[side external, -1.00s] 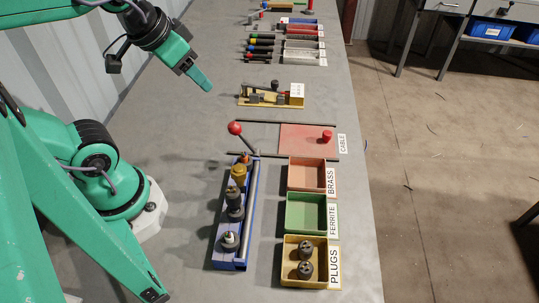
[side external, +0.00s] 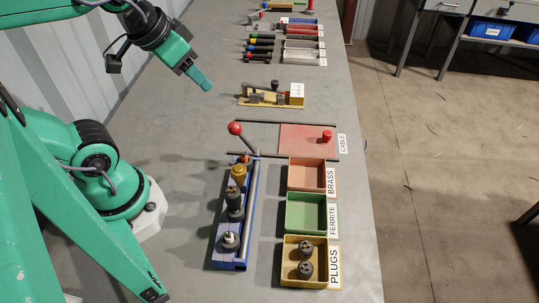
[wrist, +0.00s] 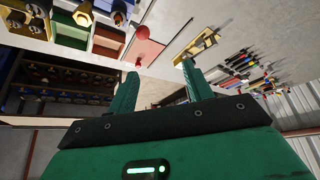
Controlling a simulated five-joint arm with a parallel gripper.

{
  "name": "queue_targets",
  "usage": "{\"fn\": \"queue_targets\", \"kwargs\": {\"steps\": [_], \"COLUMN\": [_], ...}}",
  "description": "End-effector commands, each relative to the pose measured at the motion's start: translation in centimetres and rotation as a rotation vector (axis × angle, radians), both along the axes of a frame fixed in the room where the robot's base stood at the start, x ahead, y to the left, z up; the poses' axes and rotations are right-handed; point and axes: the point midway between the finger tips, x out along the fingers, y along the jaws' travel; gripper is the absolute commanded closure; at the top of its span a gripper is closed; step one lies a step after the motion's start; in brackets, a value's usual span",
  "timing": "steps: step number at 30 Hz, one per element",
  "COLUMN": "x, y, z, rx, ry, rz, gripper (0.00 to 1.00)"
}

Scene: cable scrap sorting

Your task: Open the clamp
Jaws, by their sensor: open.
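A blue clamp rack (side external: 224,248) stands on the bench in front of my arm. A grey bar (side external: 249,210) runs along its right side, and a lever with a red ball handle (side external: 235,128) rises at its far end, leaning left. Several fittings, black, yellow and white-topped, stand upright in the rack (side external: 237,200). I cannot tell whether the bar presses on them. My gripper (side external: 208,87) is above the bench, beyond and left of the red ball, touching nothing. In the wrist view its two fingers (wrist: 160,69) are apart with nothing between them.
Bins labelled BRASS (side external: 307,188), FERRITE (side external: 305,229) and PLUGS (side external: 297,278) line the right; PLUGS holds two dark plugs. A red CABLE plate (side external: 300,141) with a knob and a yellow fixture (side external: 250,102) lie farther back.

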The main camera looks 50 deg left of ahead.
Motion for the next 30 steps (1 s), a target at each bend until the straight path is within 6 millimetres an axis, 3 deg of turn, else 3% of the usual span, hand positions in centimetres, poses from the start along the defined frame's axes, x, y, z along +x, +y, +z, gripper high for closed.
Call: {"fn": "queue_targets", "kwargs": {"steps": [1, 7, 14, 30], "x": [0.0, 0.1, 0.5, 1.6], "y": [0.0, 0.0, -0.1, -0.2], "z": [0.0, -0.1, -0.6, -2.7], "rx": [0.000, 0.022, 0.111, 0.377], "ry": [0.000, 0.010, 0.055, 0.195], "rz": [-0.001, -0.041, -0.225, -0.939], "gripper": [0.59, 0.99, 1.00, 1.00]}}
